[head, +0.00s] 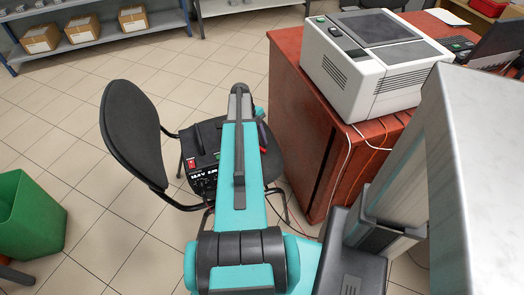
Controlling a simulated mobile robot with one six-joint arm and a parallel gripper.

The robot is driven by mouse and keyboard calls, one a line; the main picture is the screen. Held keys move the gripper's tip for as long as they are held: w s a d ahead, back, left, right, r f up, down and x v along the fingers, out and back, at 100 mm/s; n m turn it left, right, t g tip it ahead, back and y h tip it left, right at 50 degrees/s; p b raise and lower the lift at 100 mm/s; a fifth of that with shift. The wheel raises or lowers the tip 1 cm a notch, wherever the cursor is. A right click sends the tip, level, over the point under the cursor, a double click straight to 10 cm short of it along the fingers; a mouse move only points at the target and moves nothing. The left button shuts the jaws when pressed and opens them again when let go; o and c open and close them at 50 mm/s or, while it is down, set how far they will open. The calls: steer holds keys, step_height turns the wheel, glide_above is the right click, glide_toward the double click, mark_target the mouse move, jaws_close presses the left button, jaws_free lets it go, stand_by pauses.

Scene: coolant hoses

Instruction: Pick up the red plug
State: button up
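I cannot make out a red plug for certain. A black power-supply box (205,165) with a lit display and a red switch (191,162) stands on the seat of a black chair (135,130). My teal arm reaches over the chair and covers the right part of the box and much of the seat. A small dark and reddish thing (262,138) shows just right of the arm, too small to identify. My gripper is hidden behind my arm, so its fingers do not show.
A reddish wooden desk (300,110) stands right of the chair, bearing a white-grey machine (370,65) with cables hanging down. A green bin (28,215) is at the lower left. Shelves with cardboard boxes (84,29) are at the back left. Tiled floor is free between bin and chair.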

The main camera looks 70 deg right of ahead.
steer(key=shift+s+a+f, duration=0.1)
steer(key=shift+s+f, duration=0.15)
steer(key=shift+f, duration=0.35)
steer(key=shift+c, duration=0.4)
jaws_close()
